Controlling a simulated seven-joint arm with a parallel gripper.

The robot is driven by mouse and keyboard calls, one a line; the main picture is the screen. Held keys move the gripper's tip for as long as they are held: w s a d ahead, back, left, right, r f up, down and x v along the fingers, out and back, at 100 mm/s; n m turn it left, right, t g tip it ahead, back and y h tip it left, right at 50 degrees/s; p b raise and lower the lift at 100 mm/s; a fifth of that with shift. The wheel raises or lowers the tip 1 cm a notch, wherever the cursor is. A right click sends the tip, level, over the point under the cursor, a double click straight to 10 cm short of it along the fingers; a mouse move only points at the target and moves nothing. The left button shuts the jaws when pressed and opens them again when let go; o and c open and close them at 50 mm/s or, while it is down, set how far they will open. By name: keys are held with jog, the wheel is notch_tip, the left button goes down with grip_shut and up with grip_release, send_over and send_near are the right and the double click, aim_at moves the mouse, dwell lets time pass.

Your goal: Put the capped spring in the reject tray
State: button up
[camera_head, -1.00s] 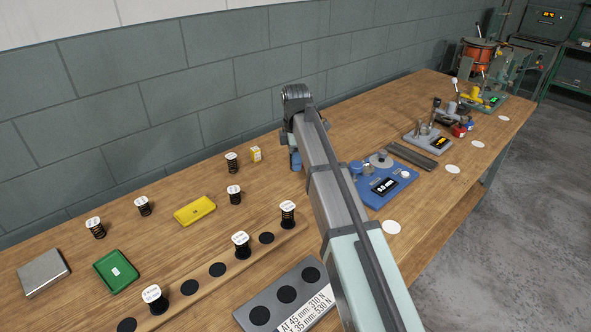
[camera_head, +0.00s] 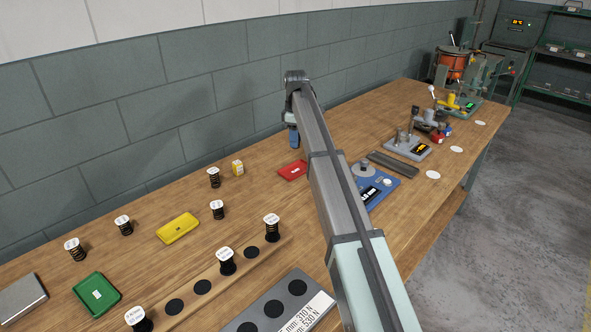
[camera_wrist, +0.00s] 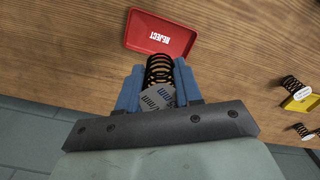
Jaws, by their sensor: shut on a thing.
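My gripper (camera_wrist: 158,88) is shut on a black coil spring (camera_wrist: 158,68) with a pale labelled cap, seen between its blue fingers in the wrist view. The red reject tray (camera_wrist: 160,35) lies flat on the bench just beyond the spring in that view, and nothing shows in its visible part. In the head view the red tray (camera_head: 292,171) lies to the right of the small yellow box, partly hidden by my arm. My gripper (camera_head: 294,138) hangs above and behind the tray there. The held spring is hidden in the head view.
Several capped springs (camera_head: 214,177) stand on the bench, some in a wooden rack (camera_head: 185,307).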

aim_at(296, 171)
jog(key=shift+m, duration=0.7)
jog(key=shift+f, duration=5)
jog(key=shift+f, duration=0.1)
jog(key=o, duration=1)
notch_tip(296, 171, up, 12)
jog(key=shift+r, duration=0.1)
